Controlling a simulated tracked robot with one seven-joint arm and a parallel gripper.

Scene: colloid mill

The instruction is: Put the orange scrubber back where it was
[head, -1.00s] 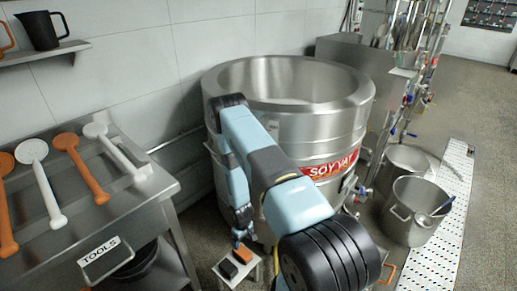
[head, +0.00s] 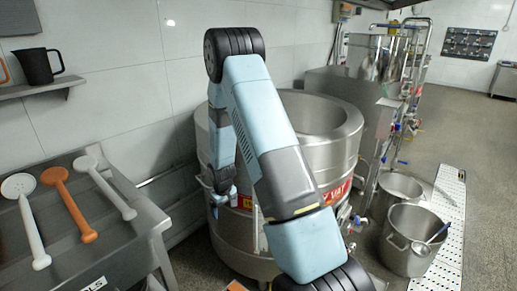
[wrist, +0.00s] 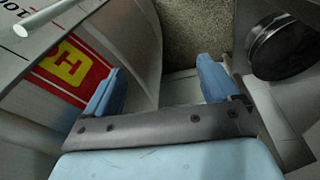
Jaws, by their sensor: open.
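An orange piece (head: 236,286), likely the orange scrubber, shows as a sliver at the bottom edge of the head view, low in front of the vat; the rest of it is cut off. My gripper (head: 222,192) is up beside the vat's left front, above and apart from the orange piece. In the wrist view my gripper (wrist: 160,68) has its two blue fingers wide apart with nothing between them. No scrubber shows in the wrist view.
The steel vat (head: 348,125) with a red label stands close to my arm. Steel pots (head: 408,245) stand at right. A dark cylinder (wrist: 284,45) shows right of my fingers.

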